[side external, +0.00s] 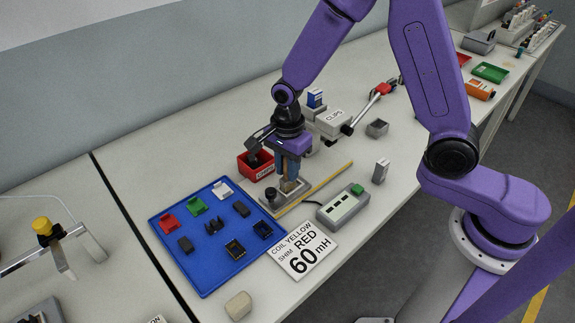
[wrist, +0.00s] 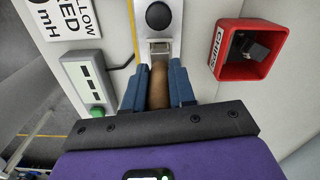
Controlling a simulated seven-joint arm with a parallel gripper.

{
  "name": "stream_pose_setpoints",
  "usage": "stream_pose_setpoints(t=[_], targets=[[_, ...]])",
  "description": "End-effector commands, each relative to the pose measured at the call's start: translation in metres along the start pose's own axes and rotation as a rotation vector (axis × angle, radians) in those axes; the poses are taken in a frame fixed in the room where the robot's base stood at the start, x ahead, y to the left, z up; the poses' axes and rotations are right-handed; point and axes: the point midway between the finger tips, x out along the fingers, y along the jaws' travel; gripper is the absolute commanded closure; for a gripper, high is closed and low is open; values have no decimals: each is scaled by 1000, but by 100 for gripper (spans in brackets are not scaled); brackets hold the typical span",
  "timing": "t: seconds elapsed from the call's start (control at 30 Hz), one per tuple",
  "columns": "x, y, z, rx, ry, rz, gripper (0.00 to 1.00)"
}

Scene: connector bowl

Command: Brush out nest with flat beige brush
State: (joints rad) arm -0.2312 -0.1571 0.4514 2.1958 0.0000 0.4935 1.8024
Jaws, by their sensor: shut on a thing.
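My gripper (side external: 289,178) points down over a grey metal fixture (side external: 271,203) that looks like the nest. In the wrist view its two blue fingers (wrist: 158,92) are shut on a brown, rounded handle, which appears to be the brush (wrist: 158,86). The fixture (wrist: 172,22) lies just beyond the fingertips, with a black round knob and a small silver recess. The brush's bristles are hidden, and I cannot tell whether they touch the nest. Little of the brush shows in the side view.
A blue tray (side external: 203,277) with coloured and black parts lies left of the fixture. A red bin (side external: 257,174) stands behind it. A yellow strip (side external: 325,181), a grey box with a green button (side external: 342,209) and a printed card (side external: 303,250) are in front and right.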

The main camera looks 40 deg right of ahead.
Motion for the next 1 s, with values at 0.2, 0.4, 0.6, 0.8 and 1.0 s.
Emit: stream_pose_setpoints(t=[0.2, 0.4, 0.6, 0.8, 1.0], targets=[[3, 0, 0, 0, 0, 2, 100], [6, 0, 0, 0, 0, 1, 100], [6, 0, 0, 0, 0, 0, 100], [6, 1, -5, 1, 0, 0, 100], [5, 2, -12, 1, 0, 0, 100]])
